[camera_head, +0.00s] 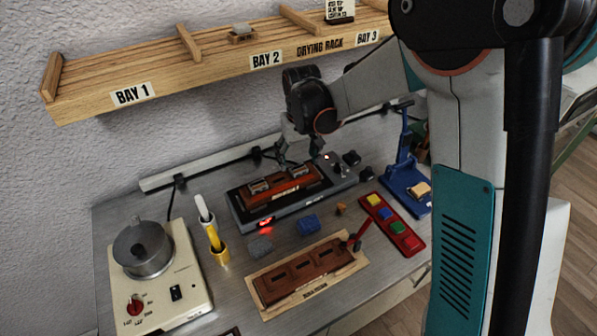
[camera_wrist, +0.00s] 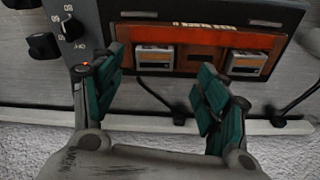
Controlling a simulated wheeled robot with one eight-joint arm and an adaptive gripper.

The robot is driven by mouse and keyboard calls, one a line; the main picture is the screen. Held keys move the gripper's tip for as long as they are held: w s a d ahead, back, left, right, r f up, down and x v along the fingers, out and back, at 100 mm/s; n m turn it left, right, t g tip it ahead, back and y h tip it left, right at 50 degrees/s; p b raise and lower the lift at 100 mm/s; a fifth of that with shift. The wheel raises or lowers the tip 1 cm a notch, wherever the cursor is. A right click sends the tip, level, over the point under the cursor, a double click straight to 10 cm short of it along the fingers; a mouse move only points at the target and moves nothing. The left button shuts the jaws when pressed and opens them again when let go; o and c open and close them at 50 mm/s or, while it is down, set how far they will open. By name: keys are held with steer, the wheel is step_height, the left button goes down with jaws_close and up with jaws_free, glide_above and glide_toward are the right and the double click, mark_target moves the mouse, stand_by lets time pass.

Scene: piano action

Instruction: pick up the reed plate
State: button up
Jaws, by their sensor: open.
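Two small metal plates, which look like reed plates, sit side by side on a reddish-brown block (camera_head: 297,197) on a grey bench device. One plate (camera_head: 288,180), also in the wrist view (camera_wrist: 155,57), lies between my fingers as seen from the wrist. The other plate (camera_head: 259,187) shows beyond one finger in the wrist view (camera_wrist: 246,64). My gripper (camera_head: 298,158) is open and empty at the block's back edge; its fingers (camera_wrist: 160,65) stand apart in the wrist view. I cannot tell whether they touch anything.
The grey device (camera_head: 247,215) has dark knobs. A wooden rack (camera_head: 90,103) hangs above, with a small piece (camera_head: 241,32) near BAY 2.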

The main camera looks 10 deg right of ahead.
mark_target(299, 169)
steer(key=f, duration=0.2)
steer(key=w+f+b, duration=0.1)
steer(key=f, duration=0.2)
steer(key=shift+w+d+b, duration=0.15)
steer(key=shift+b, duration=0.15)
steer(key=c, duration=1.1)
